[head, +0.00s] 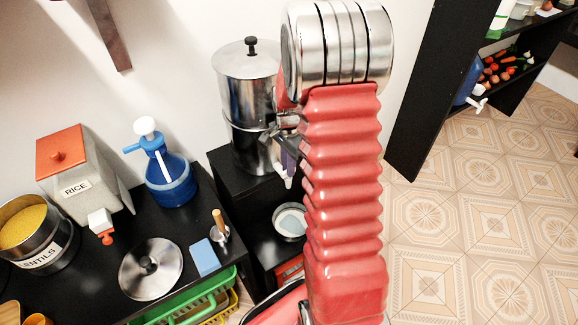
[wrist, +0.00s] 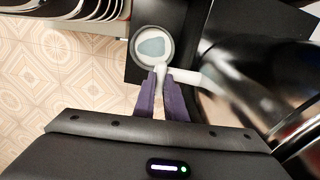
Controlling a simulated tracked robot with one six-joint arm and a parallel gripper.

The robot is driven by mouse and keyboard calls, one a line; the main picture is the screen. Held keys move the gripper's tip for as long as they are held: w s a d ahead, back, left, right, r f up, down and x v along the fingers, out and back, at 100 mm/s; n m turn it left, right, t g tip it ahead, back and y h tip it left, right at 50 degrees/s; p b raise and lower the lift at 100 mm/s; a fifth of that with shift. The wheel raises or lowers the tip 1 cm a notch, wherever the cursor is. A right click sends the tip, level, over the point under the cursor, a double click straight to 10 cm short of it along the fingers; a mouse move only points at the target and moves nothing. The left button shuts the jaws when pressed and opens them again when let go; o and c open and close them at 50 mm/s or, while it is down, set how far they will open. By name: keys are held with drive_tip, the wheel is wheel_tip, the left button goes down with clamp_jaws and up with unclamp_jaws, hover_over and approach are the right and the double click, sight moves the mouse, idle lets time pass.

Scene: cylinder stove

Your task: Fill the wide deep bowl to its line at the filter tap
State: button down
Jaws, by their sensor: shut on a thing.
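The filter is a shiny steel cylinder (head: 250,105) with a lidded top, standing on a black stand beside my arm; its side fills the right of the wrist view (wrist: 285,75). Its white tap (wrist: 190,77) sticks out low on its side. My gripper (wrist: 160,82) has its purple fingers shut on the white tap's handle; in the head view my arm partly hides it. The bowl (head: 279,231), pale and round, sits on the lower black shelf under the tap. In the wrist view the bowl (wrist: 138,46) shows a grey-blue patch inside, perhaps water. I cannot make out its line.
A black counter at left holds a rice box (head: 80,180), a lentils pot (head: 45,255), a blue jug with a pump (head: 168,182), a steel lid (head: 150,270) and a blue sponge (head: 204,257). Open tiled floor (head: 480,220) lies at right, beside a black shelf unit (head: 425,100).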

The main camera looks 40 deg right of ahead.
drive_tip(key=shift+m, duration=0.5)
drive_tip(key=shift+a, duration=0.1)
drive_tip(key=c, duration=1.8)
unclamp_jaws()
drive_tip(key=shift+r, duration=0.1)
wheel_tip(320, 180, up, 14)
drive_tip(key=shift+f, duration=0.25)
